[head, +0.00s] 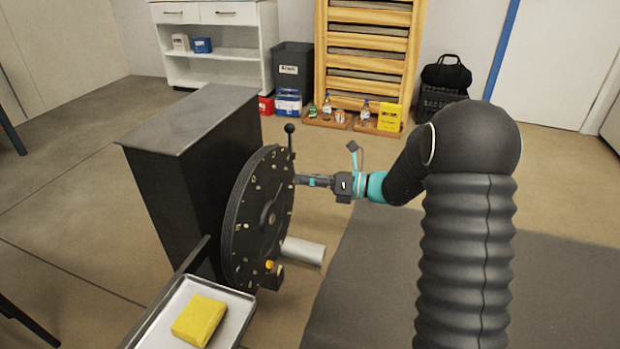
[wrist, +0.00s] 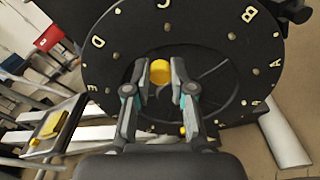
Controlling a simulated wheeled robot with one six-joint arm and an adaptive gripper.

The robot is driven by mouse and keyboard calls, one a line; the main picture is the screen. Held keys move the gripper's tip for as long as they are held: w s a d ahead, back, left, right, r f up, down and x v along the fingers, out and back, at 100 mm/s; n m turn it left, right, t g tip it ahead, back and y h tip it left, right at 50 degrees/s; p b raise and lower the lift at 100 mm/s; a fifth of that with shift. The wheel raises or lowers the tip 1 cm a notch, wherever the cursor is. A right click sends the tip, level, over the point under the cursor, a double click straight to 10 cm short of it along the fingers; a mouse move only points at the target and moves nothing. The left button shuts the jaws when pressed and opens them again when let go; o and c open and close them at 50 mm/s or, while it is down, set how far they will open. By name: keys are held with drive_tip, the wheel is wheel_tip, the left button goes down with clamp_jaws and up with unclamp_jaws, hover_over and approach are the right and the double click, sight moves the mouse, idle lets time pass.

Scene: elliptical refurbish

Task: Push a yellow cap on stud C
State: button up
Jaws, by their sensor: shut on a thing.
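My gripper (wrist: 158,80) is shut on a yellow cap (wrist: 160,71), which shows between the fingertips in the wrist view. A black disc (wrist: 205,62) with pale letters and small studs fills that view. Stud C (wrist: 167,27) is bare, below the letter C at the top, and lies above the held cap in the picture. Whether the cap touches the disc I cannot tell. In the head view my gripper (head: 300,180) is at the right side of the upright disc (head: 250,215), and the cap is hidden. Another yellow piece (head: 269,265) is low on the disc.
A dark cabinet (head: 175,160) stands behind the disc. A black-knobbed lever (head: 290,140) rises at the disc's top edge, near my gripper. A tray (head: 165,335) with a yellow block (head: 199,320) is at front left. A pale cylinder (head: 303,250) lies low beside the disc.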

sight(273, 165)
drive_tip(key=shift+m+t, duration=0.3)
drive_tip(key=shift+t, duration=0.4)
drive_tip(key=shift+w+a+r+b, duration=0.2)
drive_tip(key=shift+w+a, duration=0.35)
drive_tip(key=shift+a, duration=0.25)
drive_tip(key=shift+w+a+r+b, duration=0.2)
drive_tip(key=shift+w+a, duration=0.3)
drive_tip(key=shift+a, duration=0.25)
drive_tip(key=shift+w+a+r+b, duration=0.1)
drive_tip(key=shift+w+a+b, duration=0.1)
drive_tip(key=shift+w+a, duration=0.5)
drive_tip(key=shift+s+a, duration=0.15)
drive_tip(key=shift+r+m+p, duration=0.1)
drive_tip(key=shift+m+p, duration=0.4)
drive_tip(key=shift+p, duration=0.85)
drive_tip(key=shift+w+a, duration=0.3)
drive_tip(key=shift+a, duration=0.2)
idle(0.8)
drive_tip(key=shift+c, duration=0.4)
drive_tip(key=o, duration=0.8)
